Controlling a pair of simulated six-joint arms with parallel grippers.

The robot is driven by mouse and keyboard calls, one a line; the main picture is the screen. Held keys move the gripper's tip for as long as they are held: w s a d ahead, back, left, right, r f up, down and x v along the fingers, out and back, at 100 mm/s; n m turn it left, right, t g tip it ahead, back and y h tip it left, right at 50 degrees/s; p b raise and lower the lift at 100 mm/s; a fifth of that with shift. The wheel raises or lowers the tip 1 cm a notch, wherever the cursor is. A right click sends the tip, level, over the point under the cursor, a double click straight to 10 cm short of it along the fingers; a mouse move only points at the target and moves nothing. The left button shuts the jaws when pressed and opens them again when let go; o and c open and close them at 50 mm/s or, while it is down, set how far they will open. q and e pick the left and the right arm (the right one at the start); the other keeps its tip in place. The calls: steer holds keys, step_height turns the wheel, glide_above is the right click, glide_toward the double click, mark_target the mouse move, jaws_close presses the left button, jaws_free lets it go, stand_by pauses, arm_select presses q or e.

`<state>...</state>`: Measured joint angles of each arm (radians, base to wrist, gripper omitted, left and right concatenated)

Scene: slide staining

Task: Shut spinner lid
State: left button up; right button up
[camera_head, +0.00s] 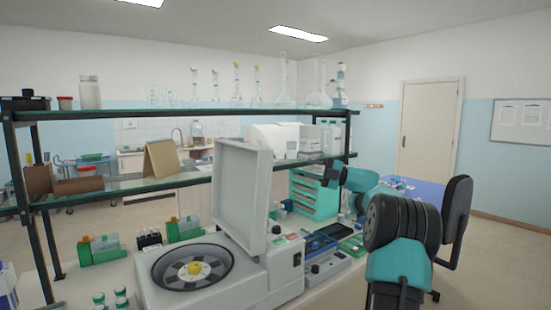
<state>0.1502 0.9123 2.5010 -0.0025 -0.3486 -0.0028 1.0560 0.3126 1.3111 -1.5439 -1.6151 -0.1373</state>
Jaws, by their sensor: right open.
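The spinner (215,296) is a pale grey benchtop machine at the bottom centre, with a dark round rotor (165,271) and a yellow hub exposed. Its lid (240,195) stands open, nearly upright, hinged at the machine's right side. My right gripper (327,177) is small, dark and open at the end of my teal and black arm. It is to the right of the lid, apart from it, at about the height of the lid's upper half. My left gripper is not in view.
A glass shelf (120,112) with flasks runs behind the spinner. Green-based racks (100,250) stand to its left and capped bottles (121,297) in front. A blue-lidded box (318,250) and teal drawers (314,196) are at the right.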

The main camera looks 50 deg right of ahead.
steer(key=shift+w+a, duration=0.1)
steer(key=shift+w, duration=0.05)
steer(key=x, duration=1.7)
steer(key=shift+w+r, duration=0.1)
steer(key=shift+c, duration=0.2)
jaws_close()
